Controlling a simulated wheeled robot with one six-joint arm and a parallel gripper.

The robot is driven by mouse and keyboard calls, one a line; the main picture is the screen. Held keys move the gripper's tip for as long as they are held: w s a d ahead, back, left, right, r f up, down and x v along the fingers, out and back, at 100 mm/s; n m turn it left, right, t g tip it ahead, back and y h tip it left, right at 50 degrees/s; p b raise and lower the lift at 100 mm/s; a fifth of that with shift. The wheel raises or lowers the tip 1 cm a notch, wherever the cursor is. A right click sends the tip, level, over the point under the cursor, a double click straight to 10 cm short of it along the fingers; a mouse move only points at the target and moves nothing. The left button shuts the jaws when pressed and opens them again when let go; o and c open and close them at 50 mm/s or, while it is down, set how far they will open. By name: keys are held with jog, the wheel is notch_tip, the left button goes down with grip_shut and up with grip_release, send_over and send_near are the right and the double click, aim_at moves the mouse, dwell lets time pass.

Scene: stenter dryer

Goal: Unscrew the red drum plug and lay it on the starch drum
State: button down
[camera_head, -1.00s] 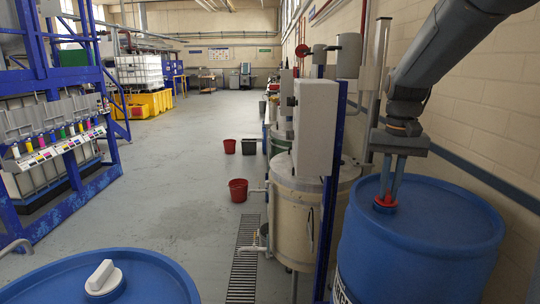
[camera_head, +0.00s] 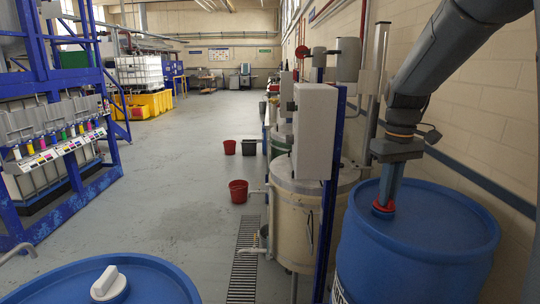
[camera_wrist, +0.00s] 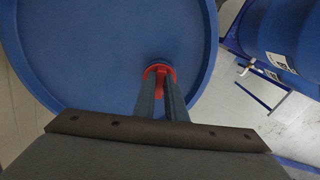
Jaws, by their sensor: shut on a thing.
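The red drum plug (camera_head: 383,209) sits at its opening on the top of a blue drum (camera_head: 440,225) at the right. In the wrist view the red plug (camera_wrist: 160,68) shows near the drum's rim, between my fingertips. My gripper (camera_head: 384,203) points down and is shut on the plug. Part of the plug is hidden behind the fingers, and I cannot tell how far it is unscrewed. A second blue drum (camera_head: 60,285) with a white plug (camera_head: 108,284) stands at the lower left. I cannot read which drum is the starch drum.
A cream tank (camera_head: 300,225) with a grey box (camera_head: 315,130) on a blue post stands left of the right drum. A wall runs close behind that drum. Red buckets (camera_head: 238,191) and a floor grate (camera_head: 245,250) lie beyond. The floor at centre left is open.

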jog(key=shift+n, duration=1.1)
jog(key=n, duration=0.2)
jog(key=shift+d+n, duration=0.1)
jog(key=shift+n, duration=1.4)
jog(key=shift+w, duration=0.1)
jog(key=shift+d+n, duration=0.1)
jog(key=shift+n, duration=1)
jog(key=n, duration=0.3)
jog(key=shift+w, duration=0.1)
